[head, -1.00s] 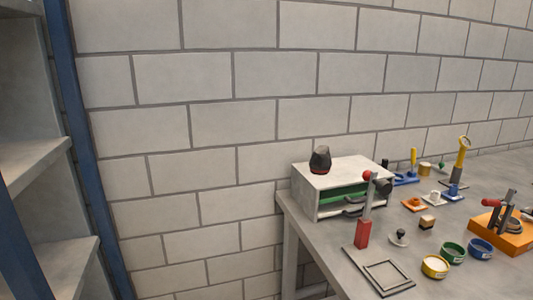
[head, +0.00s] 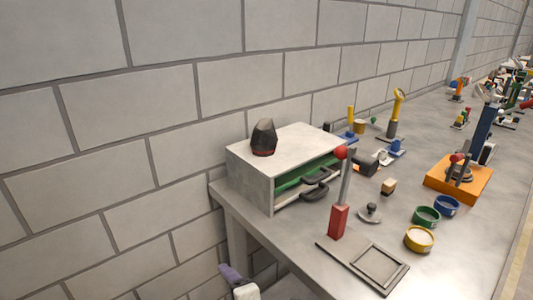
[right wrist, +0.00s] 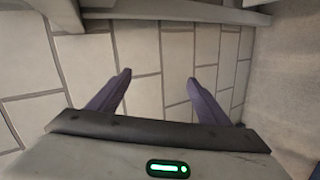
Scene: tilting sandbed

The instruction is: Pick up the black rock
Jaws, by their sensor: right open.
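The black rock (head: 264,137) is a dark, faceted lump with a thin red band near its base. It stands on the pale top of a small drawer cabinet (head: 248,176) in the head view. My right gripper (right wrist: 160,82) shows in the right wrist view with its two purple fingers wide apart and nothing between them. Blocks of a wall or floor lie beyond the fingers. A purple finger and a pale part of a gripper show low in the head view, below the table edge and well away from the rock. I cannot tell which arm they belong to.
The grey table (head: 300,240) holds the cabinet, a red-based lever (head: 338,220), a square frame (head: 380,268), green (head: 427,217), blue (head: 446,206) and yellow (head: 419,239) rings and an orange block (head: 457,184). A block wall (head: 150,100) rises behind the cabinet.

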